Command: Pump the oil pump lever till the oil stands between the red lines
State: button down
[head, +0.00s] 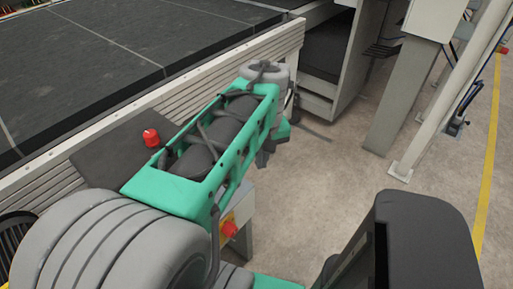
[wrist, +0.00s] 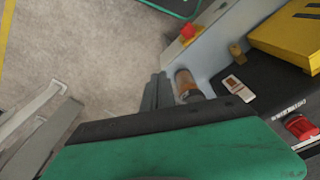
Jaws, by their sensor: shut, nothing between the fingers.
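I cannot make out the oil pump lever, the oil level or the red lines for certain in either view. My gripper (wrist: 157,92) shows in the wrist view as dark grey fingers past the green and black edge of my own wrist, shut and empty. Beside the fingers is a small orange-brown cylinder (wrist: 186,82) against a grey cabinet side; I cannot tell whether they touch. In the head view my green and grey arm reaches away from me, and its end hides much of what lies below it.
A cabinet with a red button (wrist: 188,32) and a yellow box (wrist: 290,38) is at the wrist view's right. In the head view, a long black-topped machine (head: 90,60) fills the left. A pale post (head: 450,90) stands right, with open concrete floor (head: 335,160) before it.

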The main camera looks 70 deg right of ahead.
notch_tip(320, 180, up, 8)
jog(key=p, duration=0.1)
jog(key=shift+s+a+f, duration=0.15)
jog(key=shift+s+a, duration=0.1)
jog(key=shift+a, duration=0.15)
